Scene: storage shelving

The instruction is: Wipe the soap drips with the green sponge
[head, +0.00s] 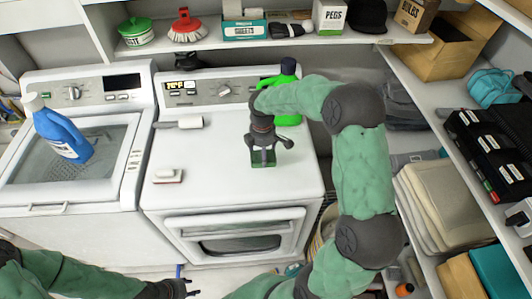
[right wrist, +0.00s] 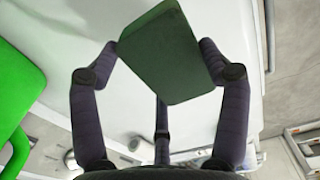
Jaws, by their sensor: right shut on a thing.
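The green sponge (head: 262,159) is a dark green block over the white top of the dryer (head: 225,190), right of its middle. My right gripper (head: 266,146) points down above it and is shut on it. In the right wrist view the sponge (right wrist: 168,55) sits between two dark fingers, with a third finger behind it. I cannot tell whether the sponge touches the dryer top. No soap drips can be made out; the sponge and gripper hide part of the surface. My left gripper (head: 172,289) is at the bottom edge, small and partly cut off.
A bright green bottle (head: 287,92) stands at the dryer's back, close behind the right gripper. A white-handled tool (head: 190,122) and a small red-and-white brush (head: 168,176) lie on the dryer's left. A blue bottle (head: 62,134) rests on the washer. Loaded shelves line the right.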

